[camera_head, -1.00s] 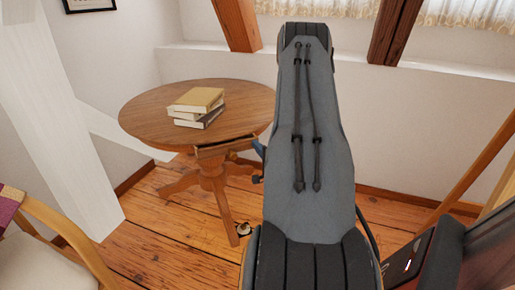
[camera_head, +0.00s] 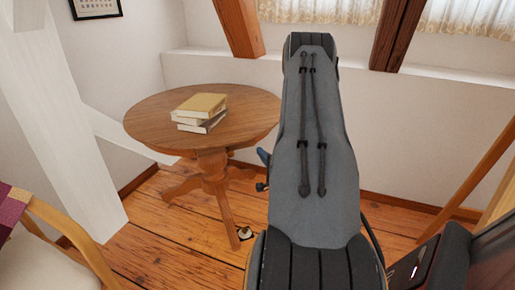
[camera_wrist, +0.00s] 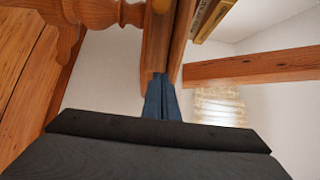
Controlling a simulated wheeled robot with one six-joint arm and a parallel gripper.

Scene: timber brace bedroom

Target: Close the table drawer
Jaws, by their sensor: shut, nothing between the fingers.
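The round wooden table (camera_head: 150,125) stands left of my arm in the head view. The table drawer (camera_head: 212,157) lies under the tabletop's front edge and no longer sticks out visibly; any small gap cannot be made out. In the wrist view the table is turned sideways, with the drawer (camera_wrist: 155,40) just beyond my fingertips. My gripper (camera_wrist: 161,77) is shut and empty, its blue fingers together at or very near the drawer front; contact is unclear. In the head view the gripper (camera_head: 263,157) is mostly hidden behind my arm, right of the drawer.
Several stacked books (camera_head: 200,112) lie on the tabletop. A chair (camera_head: 50,235) is at the lower left, beside a white slanted post (camera_head: 70,130). A wooden beam (camera_head: 398,35) rises by the window. Open plank floor (camera_head: 165,255) lies in front of the table.

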